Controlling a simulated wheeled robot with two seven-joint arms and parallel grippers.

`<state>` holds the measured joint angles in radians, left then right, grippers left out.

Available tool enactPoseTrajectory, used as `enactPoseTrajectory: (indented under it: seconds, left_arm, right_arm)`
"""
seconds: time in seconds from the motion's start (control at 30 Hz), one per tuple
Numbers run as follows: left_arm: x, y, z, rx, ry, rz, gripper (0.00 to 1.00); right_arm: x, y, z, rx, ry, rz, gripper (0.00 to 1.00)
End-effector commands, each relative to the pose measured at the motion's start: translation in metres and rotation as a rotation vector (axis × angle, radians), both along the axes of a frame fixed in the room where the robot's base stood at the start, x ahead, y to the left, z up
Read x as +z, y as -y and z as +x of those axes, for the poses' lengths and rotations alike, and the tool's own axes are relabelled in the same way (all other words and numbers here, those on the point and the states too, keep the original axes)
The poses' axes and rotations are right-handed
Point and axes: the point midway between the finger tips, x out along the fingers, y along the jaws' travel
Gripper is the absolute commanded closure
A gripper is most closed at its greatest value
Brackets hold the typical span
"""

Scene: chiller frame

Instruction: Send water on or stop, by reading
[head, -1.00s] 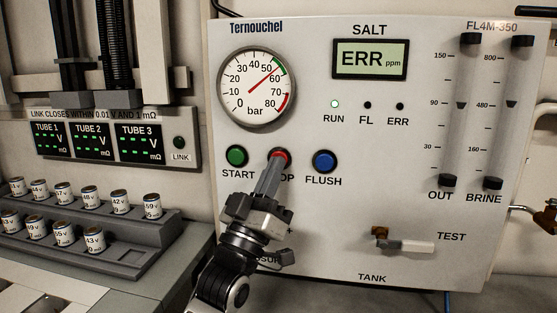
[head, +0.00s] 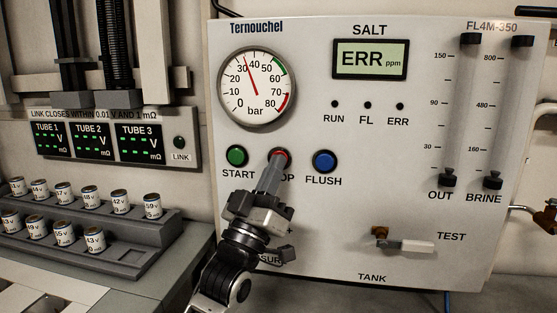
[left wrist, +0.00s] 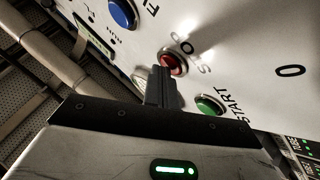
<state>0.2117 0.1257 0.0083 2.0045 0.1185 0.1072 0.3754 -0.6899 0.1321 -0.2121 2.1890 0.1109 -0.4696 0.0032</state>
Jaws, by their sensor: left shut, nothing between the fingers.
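The white Ternouchel panel (head: 330,230) fills the right of the head view. Its SALT display (head: 370,60) reads "ERR ppm". The pressure gauge (head: 257,87) needle points between 30 and 40 bar. The RUN, FL and ERR lamps (head: 367,105) are dark. The green START button (head: 236,156) and blue FLUSH button (head: 324,161) flank the red STOP button (head: 281,155). My left gripper (head: 272,174) is shut and empty, its tips at the STOP button, which also shows in the left wrist view (left wrist: 172,64). Whether it touches is unclear. My right gripper is out of view.
The OUT flowmeter (head: 447,182) and BRINE flowmeter (head: 492,182) have floats near the bottom. A TEST valve lever (head: 411,246) projects at lower right. At left are a tube display box (head: 110,139) and a stepped rack (head: 130,262) of small labelled jars.

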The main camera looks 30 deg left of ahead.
Motion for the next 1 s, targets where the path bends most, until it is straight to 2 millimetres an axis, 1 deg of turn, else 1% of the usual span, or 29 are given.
enactPoseTrajectory:
  seconds: [0.23, 0.57, 0.87, 1.0]
  left_arm:
    - [0.0, 0.0, -0.001, 0.0, -0.002, 0.0, 1.0]
    - [-0.001, 0.004, -0.016, 0.0, -0.003, -0.001, 1.0]
    - [-0.001, 0.005, -0.017, 0.0, -0.001, 0.0, 1.0]
    - [0.0, 0.007, -0.026, 0.0, -0.002, -0.001, 1.0]
  right_arm:
    - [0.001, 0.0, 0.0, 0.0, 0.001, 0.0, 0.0]
    - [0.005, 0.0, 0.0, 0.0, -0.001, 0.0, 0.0]
    - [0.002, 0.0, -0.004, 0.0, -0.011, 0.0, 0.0]
    - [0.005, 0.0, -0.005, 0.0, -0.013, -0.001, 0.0]
